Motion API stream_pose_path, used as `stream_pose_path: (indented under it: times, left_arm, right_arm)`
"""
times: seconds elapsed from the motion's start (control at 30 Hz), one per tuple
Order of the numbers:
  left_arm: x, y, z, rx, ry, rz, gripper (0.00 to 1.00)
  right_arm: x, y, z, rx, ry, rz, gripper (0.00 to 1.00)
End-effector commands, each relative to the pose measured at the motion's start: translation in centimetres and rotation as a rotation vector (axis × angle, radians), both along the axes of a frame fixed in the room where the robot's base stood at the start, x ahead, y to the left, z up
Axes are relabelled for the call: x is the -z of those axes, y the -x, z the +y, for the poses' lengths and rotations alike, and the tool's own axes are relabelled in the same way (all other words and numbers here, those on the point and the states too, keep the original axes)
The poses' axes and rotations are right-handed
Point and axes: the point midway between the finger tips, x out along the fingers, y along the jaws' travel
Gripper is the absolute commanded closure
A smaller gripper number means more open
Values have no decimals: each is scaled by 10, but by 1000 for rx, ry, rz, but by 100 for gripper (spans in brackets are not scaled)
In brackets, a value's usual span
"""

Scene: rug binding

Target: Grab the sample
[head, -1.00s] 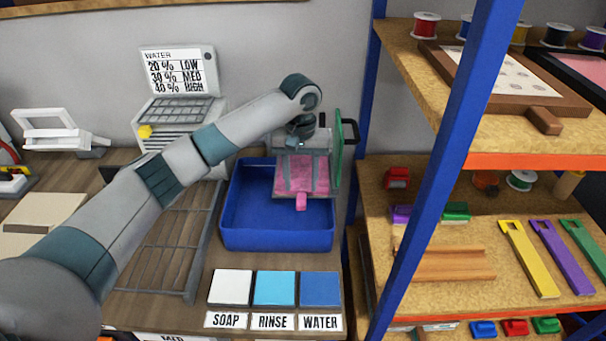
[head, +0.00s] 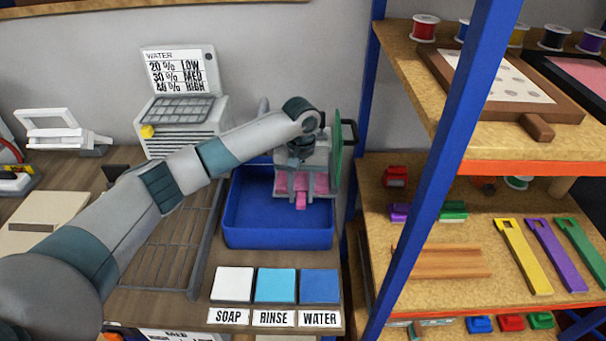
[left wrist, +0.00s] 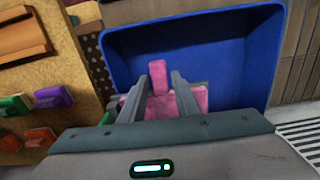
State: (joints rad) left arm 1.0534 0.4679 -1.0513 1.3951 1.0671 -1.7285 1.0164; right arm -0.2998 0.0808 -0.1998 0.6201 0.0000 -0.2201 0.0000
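The pink sample (head: 301,202) is in the blue tub (head: 276,238), at its back right, with a narrow tab pointing toward the front. My left gripper (head: 304,188) points down over it and hides much of it in the head view. In the left wrist view my left gripper (left wrist: 160,97) is open, its fingers apart. The sample (left wrist: 158,76) shows between and beyond the fingers, and pink also lies beside them. I cannot tell whether the fingers touch it. My right gripper is not in view.
A green panel (head: 338,150) with a black handle stands at the tub's right edge, close to my gripper. A blue shelf post (head: 430,190) is further right. White, light blue and blue pads (head: 276,286) lie in front of the tub. A wire rack (head: 165,240) is left.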

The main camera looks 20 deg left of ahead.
Motion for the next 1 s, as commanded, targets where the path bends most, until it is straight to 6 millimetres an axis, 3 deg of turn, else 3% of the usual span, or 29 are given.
stream_pose_path:
  times: [0.03,0.1,0.63,0.87,1.0]
  left_arm:
    - [0,0,0,0,0,0,84]
    - [0,0,0,0,0,0,100]
    - [-9,-1,0,0,2,-3,100]
    - [-39,-1,-1,1,2,-5,100]
    - [-68,-2,-1,1,3,-5,100]
  right_arm:
    - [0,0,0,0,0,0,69]
    - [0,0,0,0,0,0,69]
    - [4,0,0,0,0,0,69]
    - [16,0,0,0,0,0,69]
    - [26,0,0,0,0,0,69]
